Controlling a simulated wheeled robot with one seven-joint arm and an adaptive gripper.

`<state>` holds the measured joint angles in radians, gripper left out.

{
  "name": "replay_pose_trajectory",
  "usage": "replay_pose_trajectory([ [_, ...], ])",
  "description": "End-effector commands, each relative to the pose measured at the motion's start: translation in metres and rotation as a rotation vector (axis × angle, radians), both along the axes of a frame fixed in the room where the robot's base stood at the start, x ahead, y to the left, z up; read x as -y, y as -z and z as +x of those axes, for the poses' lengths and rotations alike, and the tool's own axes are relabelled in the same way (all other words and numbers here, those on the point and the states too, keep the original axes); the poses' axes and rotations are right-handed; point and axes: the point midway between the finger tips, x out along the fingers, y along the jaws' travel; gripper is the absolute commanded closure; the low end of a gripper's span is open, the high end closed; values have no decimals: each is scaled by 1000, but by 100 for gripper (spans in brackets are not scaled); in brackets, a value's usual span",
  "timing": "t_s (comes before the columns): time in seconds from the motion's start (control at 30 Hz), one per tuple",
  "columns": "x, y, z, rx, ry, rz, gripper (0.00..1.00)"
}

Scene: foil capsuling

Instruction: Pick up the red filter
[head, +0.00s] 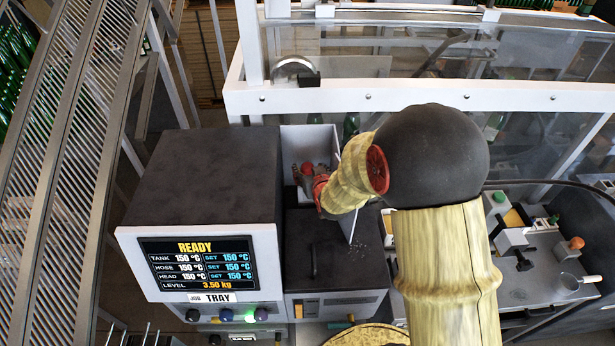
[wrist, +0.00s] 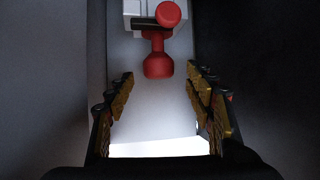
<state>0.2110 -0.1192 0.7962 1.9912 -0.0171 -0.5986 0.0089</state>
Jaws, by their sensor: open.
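The red filter (wrist: 158,64) shows in the wrist view at top centre, a red body with a round flared end facing down the picture. Its upper part meets a dark bar and a pale block (wrist: 135,8). My gripper (wrist: 160,78) is open, one padded finger on each side of the picture. The filter's lower end lies between the fingertips in the picture; no contact shows, and I cannot tell the depth gap. In the head view my arm reaches down to an open pale box, and my gripper is mostly hidden among small reddish parts there.
The pale box (head: 305,141) stands between a dark-topped heater unit (head: 205,180) with a READY display and a white machine frame (head: 420,97). A lidded dark unit (head: 315,250) is in front. Grey walls flank my fingers closely in the wrist view.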

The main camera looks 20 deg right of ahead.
Motion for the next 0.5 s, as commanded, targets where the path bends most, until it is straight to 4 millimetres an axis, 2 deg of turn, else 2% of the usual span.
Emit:
replay_pose_trajectory([
  [0.23,7,13,25,-3,0,1,47],
  [0.5,9,17,33,-1,0,0,47],
])
